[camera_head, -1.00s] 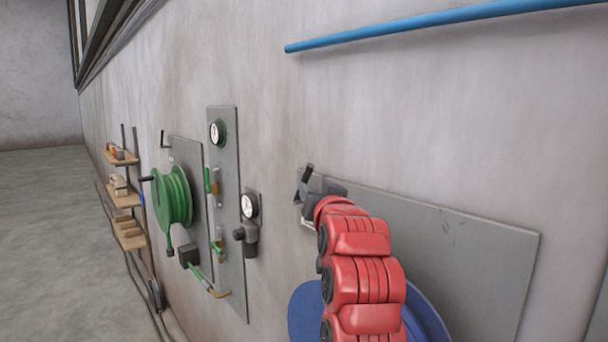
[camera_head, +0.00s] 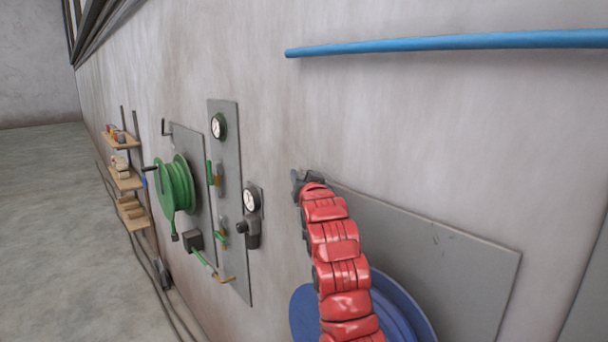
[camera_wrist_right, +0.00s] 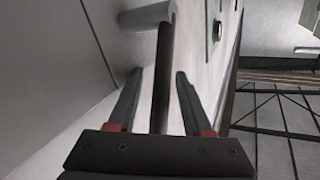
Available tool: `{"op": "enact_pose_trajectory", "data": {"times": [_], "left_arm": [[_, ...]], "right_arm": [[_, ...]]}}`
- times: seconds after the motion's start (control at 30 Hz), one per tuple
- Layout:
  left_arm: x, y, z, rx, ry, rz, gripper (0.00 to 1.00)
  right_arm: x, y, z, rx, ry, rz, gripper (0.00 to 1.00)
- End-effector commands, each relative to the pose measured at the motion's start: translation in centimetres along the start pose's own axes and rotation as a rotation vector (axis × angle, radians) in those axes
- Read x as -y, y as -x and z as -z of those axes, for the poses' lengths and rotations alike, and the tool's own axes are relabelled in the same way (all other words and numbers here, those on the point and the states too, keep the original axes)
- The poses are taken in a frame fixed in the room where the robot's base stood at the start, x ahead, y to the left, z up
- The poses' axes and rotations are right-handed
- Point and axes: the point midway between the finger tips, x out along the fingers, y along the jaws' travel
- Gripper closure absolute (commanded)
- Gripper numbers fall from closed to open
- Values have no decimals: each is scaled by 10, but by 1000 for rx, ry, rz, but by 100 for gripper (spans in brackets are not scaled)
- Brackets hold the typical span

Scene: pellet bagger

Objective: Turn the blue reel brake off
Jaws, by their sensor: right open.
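The blue reel (camera_head: 403,308) is on the wall at the bottom of the head view, partly covered by my red right arm. My right gripper (camera_head: 299,184) is at the upper left corner of the grey plate behind the reel. In the right wrist view the right gripper (camera_wrist_right: 158,82) is open. A dark rod (camera_wrist_right: 162,65) with a grey cylindrical end piece (camera_wrist_right: 147,16) runs between its spread fingers, with gaps visible on both sides. It looks like the brake lever, but its setting is unclear. My left gripper is not in view.
A grey plate (camera_head: 440,255) backs the blue reel. To the left are a green reel (camera_head: 174,186), a gauge panel (camera_head: 230,160) and wall shelves (camera_head: 127,183). A blue pipe (camera_head: 445,42) runs along the wall above. The floor at left is clear.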

Motion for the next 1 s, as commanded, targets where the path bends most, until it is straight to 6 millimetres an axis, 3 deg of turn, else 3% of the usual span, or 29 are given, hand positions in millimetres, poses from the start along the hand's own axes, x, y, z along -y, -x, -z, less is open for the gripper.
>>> {"op": "enact_pose_trajectory", "data": {"times": [0.2,0.5,1.0], "left_arm": [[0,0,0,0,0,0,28],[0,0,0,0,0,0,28],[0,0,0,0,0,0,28]], "right_arm": [[0,0,0,0,0,0,50],[0,0,0,0,0,1,100],[0,0,-1,1,0,0,100]]}}
